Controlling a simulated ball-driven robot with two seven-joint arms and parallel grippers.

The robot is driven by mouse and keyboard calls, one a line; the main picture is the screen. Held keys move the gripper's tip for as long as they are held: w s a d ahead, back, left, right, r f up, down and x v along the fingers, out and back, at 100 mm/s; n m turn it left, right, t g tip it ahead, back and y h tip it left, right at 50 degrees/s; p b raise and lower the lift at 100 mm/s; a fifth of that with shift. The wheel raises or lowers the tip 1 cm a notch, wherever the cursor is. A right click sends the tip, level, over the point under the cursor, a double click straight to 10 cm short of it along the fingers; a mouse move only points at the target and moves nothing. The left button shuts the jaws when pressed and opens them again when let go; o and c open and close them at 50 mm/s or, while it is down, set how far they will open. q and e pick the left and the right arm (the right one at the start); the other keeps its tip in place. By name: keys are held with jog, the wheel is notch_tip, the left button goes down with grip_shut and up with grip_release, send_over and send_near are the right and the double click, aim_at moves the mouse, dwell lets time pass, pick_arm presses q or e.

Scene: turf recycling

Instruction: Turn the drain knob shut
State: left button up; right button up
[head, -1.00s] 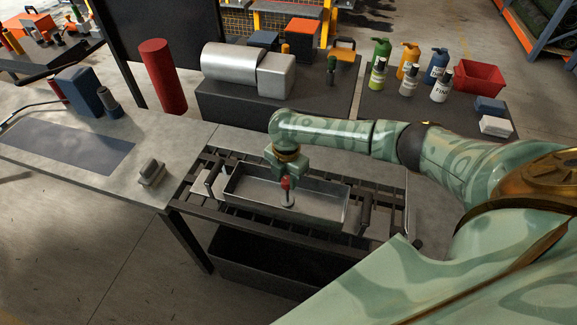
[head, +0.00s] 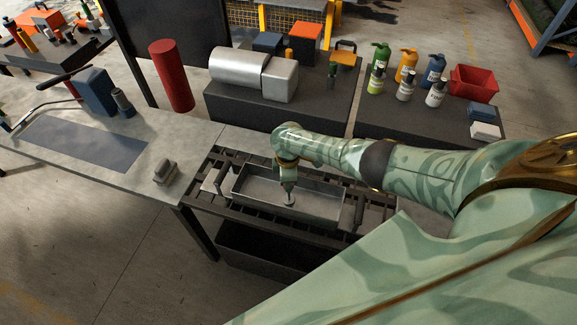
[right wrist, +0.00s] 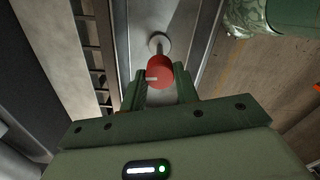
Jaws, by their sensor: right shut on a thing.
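The drain knob (right wrist: 159,73) is a red cylinder on a thin metal stem, with a short white mark on its side pointing left in the right wrist view. The stem rises from a round metal disc in the floor of a shallow steel tray (head: 325,209). My right gripper (right wrist: 160,84) is shut on the knob, with one green finger on each side. In the head view my right gripper (head: 288,186) points down into the tray and hides the red knob; only the disc (head: 289,198) shows beneath. My left gripper is not in view.
The tray sits on a dark slatted rack, with a black bin (head: 262,250) below. A grey block (head: 165,173) lies on the bench to the left. A red cylinder (head: 171,77), a metal machine (head: 240,70) and several bottles stand behind.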

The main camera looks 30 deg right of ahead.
jog(key=shift+w+m+p, duration=0.1)
jog(key=shift+m+p, duration=0.2)
jog(key=shift+m, duration=0.4)
jog(key=o, duration=1)
jog(key=shift+r, duration=0.1)
notch_tip(320, 180, up, 16)
jog(key=p, duration=0.7)
jog(key=shift+p, duration=0.35)
jog(key=shift+a, duration=0.1)
